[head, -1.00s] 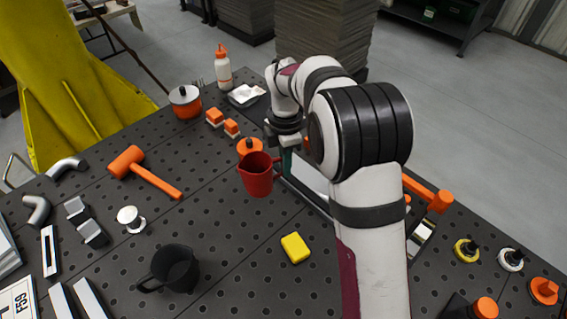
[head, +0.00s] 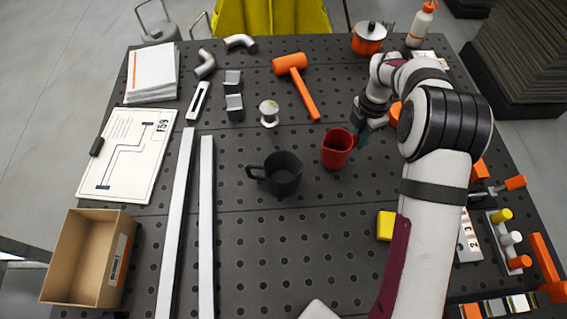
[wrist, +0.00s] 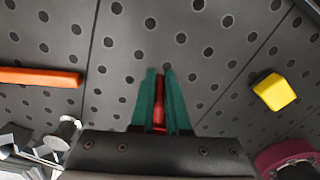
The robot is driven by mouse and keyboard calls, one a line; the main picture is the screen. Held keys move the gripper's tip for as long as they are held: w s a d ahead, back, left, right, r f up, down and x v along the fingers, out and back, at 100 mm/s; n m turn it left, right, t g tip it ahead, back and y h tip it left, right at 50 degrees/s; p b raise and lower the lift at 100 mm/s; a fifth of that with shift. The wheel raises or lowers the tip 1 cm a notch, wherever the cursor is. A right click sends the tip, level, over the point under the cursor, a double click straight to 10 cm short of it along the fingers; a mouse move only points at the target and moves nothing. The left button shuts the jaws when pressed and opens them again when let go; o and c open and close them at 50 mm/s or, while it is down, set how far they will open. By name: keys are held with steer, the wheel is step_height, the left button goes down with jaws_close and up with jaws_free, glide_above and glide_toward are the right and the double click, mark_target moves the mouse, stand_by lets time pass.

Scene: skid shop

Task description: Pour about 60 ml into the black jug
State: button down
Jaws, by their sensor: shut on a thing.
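My gripper (head: 358,133) is shut on a red jug (head: 337,148), at its handle side. In the wrist view, a red strip of the jug (wrist: 159,100) shows between the teal fingers (wrist: 160,85). The red jug looks upright with its mouth up; I cannot see its contents, or tell how high it is above the bench. The black jug (head: 284,177) stands upright on the bench (head: 300,240), left of and nearer than the red jug, a short gap apart. Its handle points left, and its inside is dark.
An orange mallet (head: 306,97) lies behind the jugs and a small metal piece (head: 269,113) stands behind the black jug. A yellow block (head: 385,226) is at front right. Two long bars (head: 206,225) and a cardboard box (head: 75,257) are left.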

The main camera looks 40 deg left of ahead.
steer(key=shift+s+a+f, duration=0.1)
steer(key=shift+a+f, duration=0.05)
steer(key=shift+a, duration=0.1)
steer(key=shift+s+a+r+t+h, duration=0.25)
steer(key=shift+s+r+t, duration=0.2)
steer(key=shift+r+t, duration=0.2)
steer(key=shift+s+a+r+t+h, duration=0.15)
steer(key=shift+s+r+t+h, duration=0.15)
steer(key=shift+s+r+t, duration=0.3)
steer(key=shift+s+a+r+t+h, duration=0.25)
steer(key=shift+s+r+t, duration=0.1)
steer(key=shift+r+t, duration=0.3)
steer(key=s+a+r+t+h, duration=0.2)
steer(key=s+r+t, duration=0.2)
steer(key=r, duration=0.3)
steer(key=shift+s+t, duration=0.4)
steer(key=shift+t, duration=0.3)
steer(key=shift+s+r+t+h, duration=0.2)
steer(key=shift+r+t+h, duration=0.15)
steer(key=shift+t+h, duration=0.05)
steer(key=shift+s+a+f+t+h, duration=0.1)
steer(key=shift+s+a+t+h, duration=0.3)
steer(key=shift+t, duration=0.4)
steer(key=shift+s+a+r+t+h, duration=0.25)
steer(key=shift+s+r+t, duration=0.25)
steer(key=shift+s+t, duration=0.3)
